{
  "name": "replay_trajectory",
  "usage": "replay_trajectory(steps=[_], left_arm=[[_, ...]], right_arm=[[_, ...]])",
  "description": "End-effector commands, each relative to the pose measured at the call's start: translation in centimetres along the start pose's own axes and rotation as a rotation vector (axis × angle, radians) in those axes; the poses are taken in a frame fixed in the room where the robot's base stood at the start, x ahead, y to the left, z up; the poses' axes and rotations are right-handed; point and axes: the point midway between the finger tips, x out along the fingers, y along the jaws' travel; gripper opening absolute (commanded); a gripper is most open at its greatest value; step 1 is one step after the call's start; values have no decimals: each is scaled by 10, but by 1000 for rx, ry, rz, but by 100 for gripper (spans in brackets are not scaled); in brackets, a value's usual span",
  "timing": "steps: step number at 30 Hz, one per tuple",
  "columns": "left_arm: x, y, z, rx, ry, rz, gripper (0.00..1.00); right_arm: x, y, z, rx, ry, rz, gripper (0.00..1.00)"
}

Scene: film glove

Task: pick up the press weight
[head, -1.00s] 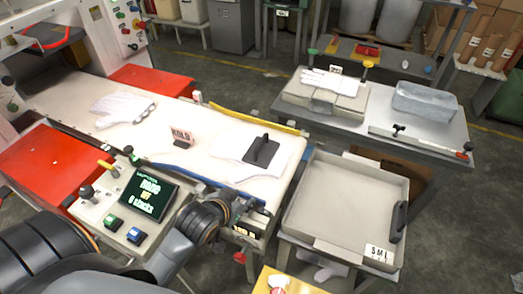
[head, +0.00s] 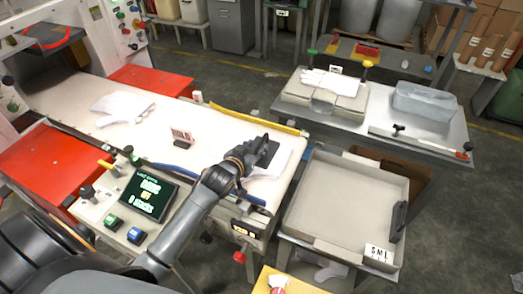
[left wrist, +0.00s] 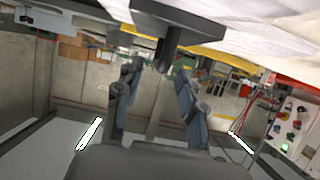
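The press weight (head: 268,152) is a dark flat plate with an upright handle, lying on a white glove stack (head: 284,162) at the near right end of the white belt. My left gripper (head: 250,153) is at the weight and covers part of it in the head view. In the left wrist view, the gripper (left wrist: 156,74) has its two fingers spread apart. The dark handle of the press weight (left wrist: 166,48) points in between the fingertips, with gaps on both sides. My right gripper is not in view.
A small HOLD sign (head: 181,137) and another white glove stack (head: 122,107) stand farther left on the belt. An empty grey tray (head: 340,205) is to the right. A control box with a screen (head: 148,192) is in front. A grey bench (head: 437,130) stands behind.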

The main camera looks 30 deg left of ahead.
Motion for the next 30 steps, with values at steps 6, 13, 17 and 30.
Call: replay_trajectory(steps=[6, 13, 17, 30], left_arm=[[27, 0, -5, 0, 0, 0, 39], [50, 0, -3, 1, 0, 1, 39], [51, 1, -3, 1, 0, 2, 39], [50, 0, -2, 1, 0, 1, 0]], right_arm=[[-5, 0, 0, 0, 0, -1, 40], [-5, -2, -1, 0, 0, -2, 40], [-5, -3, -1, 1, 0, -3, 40], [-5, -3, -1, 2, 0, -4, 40]])
